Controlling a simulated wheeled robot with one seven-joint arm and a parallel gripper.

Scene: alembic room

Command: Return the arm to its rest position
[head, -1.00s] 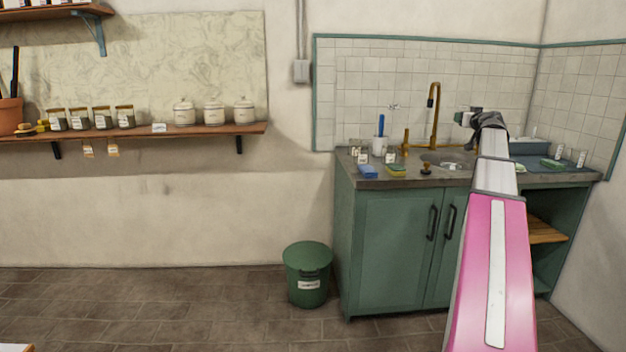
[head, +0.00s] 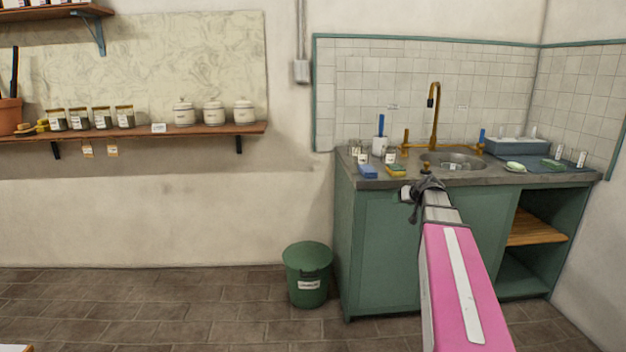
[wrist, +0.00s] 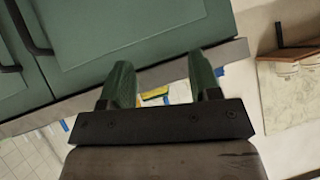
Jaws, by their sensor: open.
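My arm, pink and grey, reaches forward in the head view. My gripper (head: 410,198) is at its far end, in front of the upper edge of the green sink cabinet (head: 385,250), just below the counter front. In the wrist view my gripper (wrist: 166,82) shows two green fingers spread apart with nothing between them. A yellow and green sponge and a blue patch show beyond the fingers there.
The counter (head: 480,178) holds a blue sponge (head: 367,171), a yellow-green sponge (head: 396,170), jars, a brass tap (head: 433,115) and a blue-grey basin (head: 515,147). A green bin (head: 307,275) stands left of the cabinet. A shelf (head: 190,131) with jars hangs at left. Floor before the wall is clear.

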